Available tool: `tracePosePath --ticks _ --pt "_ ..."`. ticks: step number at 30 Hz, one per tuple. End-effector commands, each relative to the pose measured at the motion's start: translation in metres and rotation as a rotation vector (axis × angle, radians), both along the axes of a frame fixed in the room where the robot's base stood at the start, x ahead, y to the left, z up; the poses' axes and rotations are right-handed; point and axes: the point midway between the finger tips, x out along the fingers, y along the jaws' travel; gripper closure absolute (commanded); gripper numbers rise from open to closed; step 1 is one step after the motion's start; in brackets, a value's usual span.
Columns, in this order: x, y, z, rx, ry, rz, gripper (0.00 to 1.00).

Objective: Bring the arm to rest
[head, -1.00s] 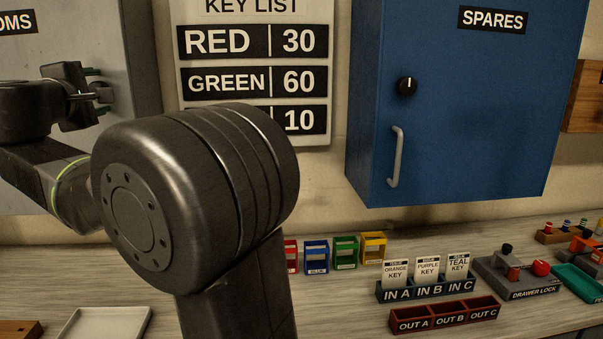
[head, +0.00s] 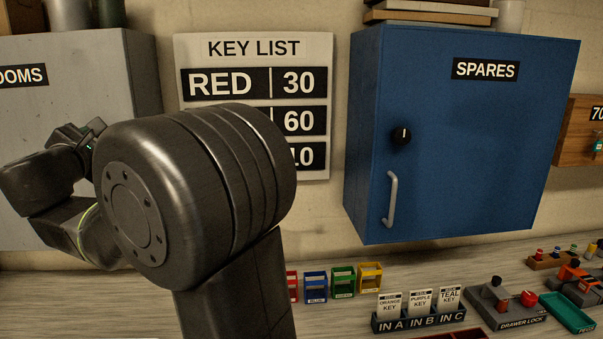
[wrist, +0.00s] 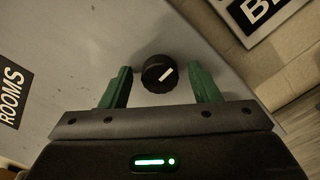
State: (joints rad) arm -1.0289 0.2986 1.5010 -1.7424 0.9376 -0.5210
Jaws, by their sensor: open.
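My gripper (wrist: 159,88) is open in the wrist view, with its two green fingers apart. A black knob (wrist: 159,73) with a white mark shows between the fingers. It sits on the face of the grey ROOMS cabinet (wrist: 60,45), and nothing is visibly held. I cannot tell how far the fingers are from the knob. In the head view my gripper (head: 92,132) is at the left in front of the grey cabinet (head: 75,80), mostly hidden by my own arm, which fills the left middle.
A blue SPARES cabinet (head: 470,150) hangs right of the key list (head: 255,48). On the bench below stand coloured holders (head: 343,280), a card rack (head: 418,319), a drawer lock panel (head: 515,322) and a teal tray (head: 567,312). Bare bench (head: 80,300) shows at left.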

Motion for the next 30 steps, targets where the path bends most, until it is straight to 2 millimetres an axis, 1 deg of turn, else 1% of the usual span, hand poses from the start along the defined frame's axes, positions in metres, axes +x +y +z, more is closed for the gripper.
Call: tracePosePath --ticks 1,2,18,30 --pt "0.0002 -0.0001 0.005 -0.028 -0.002 0.0 0.44" --pt "0.0002 0.0001 0.0052 -0.046 -0.004 -0.001 0.44" --pt "0.0003 -0.0001 0.0046 -0.34 -0.036 -0.001 0.44" --pt "0.0002 -0.0003 0.0035 -0.529 -0.058 -0.001 0.44"
